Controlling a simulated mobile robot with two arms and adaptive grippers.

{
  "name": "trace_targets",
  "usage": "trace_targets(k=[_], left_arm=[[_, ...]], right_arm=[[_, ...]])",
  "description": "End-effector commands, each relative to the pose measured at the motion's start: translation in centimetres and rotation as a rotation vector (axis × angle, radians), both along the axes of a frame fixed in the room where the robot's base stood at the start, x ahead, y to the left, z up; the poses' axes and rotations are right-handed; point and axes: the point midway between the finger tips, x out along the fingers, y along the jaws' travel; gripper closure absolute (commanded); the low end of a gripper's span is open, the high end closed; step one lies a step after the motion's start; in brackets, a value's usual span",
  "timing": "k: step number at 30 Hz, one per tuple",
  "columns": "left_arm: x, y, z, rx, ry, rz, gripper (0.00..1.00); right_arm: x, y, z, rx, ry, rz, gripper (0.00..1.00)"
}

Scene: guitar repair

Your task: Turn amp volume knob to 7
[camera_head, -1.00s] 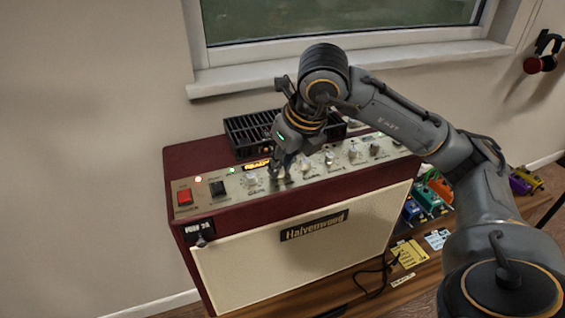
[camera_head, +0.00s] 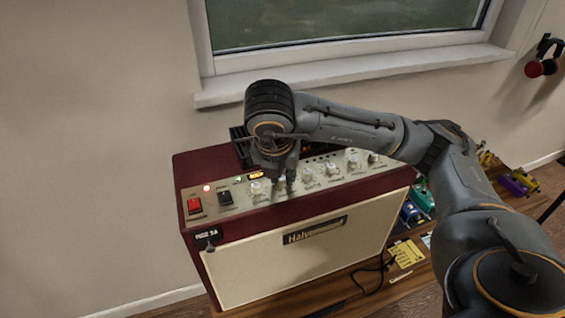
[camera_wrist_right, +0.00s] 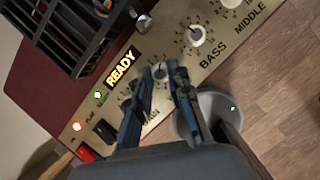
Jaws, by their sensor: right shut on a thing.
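The dark red amp (camera_head: 300,262) has a cream front and a row of pale knobs along its top panel. My right gripper (camera_head: 281,180) comes down from above on the second knob from the left. In the right wrist view, the fingers (camera_wrist_right: 162,68) stand on both sides of this volume knob (camera_wrist_right: 159,71) and are shut on it. It lies between the part-hidden label ending in "AIN" and the BASS knob (camera_wrist_right: 195,36). Its own label and scale are mostly hidden by the fingers, so I cannot read its setting. My left gripper is not in view.
A red switch (camera_head: 195,206) and a black switch (camera_head: 224,196) sit left of the knobs, by a lit READY display (camera_wrist_right: 120,67). A black slotted box (camera_wrist_right: 75,25) stands behind the panel. Colored pedals (camera_head: 421,199) lie to the right.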

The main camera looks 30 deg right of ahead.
Motion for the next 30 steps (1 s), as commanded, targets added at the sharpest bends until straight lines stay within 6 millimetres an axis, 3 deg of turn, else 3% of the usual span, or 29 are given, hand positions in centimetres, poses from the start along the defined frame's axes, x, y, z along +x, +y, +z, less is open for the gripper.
trace_targets(k=[3,10,29,30], left_arm=[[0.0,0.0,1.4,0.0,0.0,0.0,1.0],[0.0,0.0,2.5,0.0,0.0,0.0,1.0],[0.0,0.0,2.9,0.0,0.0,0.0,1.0],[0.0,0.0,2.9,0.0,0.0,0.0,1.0]], right_arm=[[0.1,0.1,0.5,0.0,-0.001,-0.078,1.0],[0.2,0.1,0.3,0.001,-0.001,-0.179,1.0],[0.2,0.1,0.0,0.002,-0.002,-0.226,1.0],[0.2,0.1,0.0,0.002,-0.002,-0.226,0.77]])
